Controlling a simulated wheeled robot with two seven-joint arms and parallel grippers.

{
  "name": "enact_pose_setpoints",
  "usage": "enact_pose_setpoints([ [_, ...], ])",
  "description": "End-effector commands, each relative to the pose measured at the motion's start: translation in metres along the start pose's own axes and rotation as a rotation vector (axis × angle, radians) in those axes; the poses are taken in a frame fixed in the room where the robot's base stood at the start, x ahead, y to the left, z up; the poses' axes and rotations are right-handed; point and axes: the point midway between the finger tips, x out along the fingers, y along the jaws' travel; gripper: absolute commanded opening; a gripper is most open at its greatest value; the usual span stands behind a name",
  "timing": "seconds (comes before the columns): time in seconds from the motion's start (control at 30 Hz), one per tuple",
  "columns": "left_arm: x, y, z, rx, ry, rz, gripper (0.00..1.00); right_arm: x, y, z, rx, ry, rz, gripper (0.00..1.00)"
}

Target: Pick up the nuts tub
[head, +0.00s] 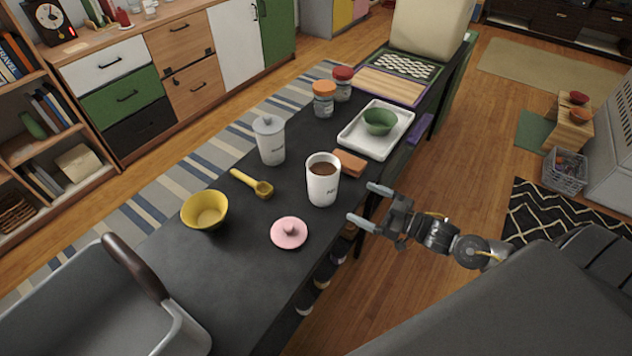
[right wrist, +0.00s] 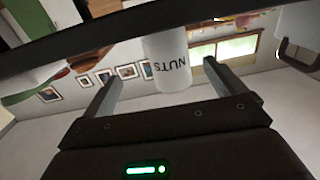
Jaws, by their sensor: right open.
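The nuts tub (head: 322,185) is a white, open-topped cup with brown contents, standing upright on the dark table near its right edge. The pink lid (head: 289,233) lies on the table just in front of it. My right gripper (head: 370,205) is open and empty, to the right of the tub, with its fingers pointing at it and a gap between them. In the right wrist view the tub (right wrist: 170,68) appears upside down with its "NUTS" lettering, beyond and between the spread fingers. My left gripper is not in view.
A white tray (head: 350,142) with a green bowl (head: 379,122) stands behind. A grey container (head: 62,308) fills the near left.

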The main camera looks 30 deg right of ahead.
Motion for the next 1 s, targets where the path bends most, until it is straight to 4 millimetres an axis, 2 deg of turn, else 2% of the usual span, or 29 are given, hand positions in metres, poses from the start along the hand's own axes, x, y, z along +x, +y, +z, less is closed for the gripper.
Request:
enact_pose_setpoints([
  [0.1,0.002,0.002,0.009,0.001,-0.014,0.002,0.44,0.003,-0.006,-0.009,0.005,0.019,-0.029,0.95],
  [0.23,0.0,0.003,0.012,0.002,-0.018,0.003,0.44,0.012,-0.006,-0.011,0.005,0.023,-0.031,0.95],
  [0.53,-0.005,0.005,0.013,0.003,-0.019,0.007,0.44,0.055,-0.008,-0.012,0.004,0.021,-0.029,0.95],
  [0.83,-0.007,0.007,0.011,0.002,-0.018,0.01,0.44,0.066,-0.008,-0.013,0.003,0.02,-0.026,0.95],
  [1.0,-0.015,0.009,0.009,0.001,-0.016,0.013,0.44,0.091,-0.012,-0.019,0.003,0.022,-0.026,0.95],
])
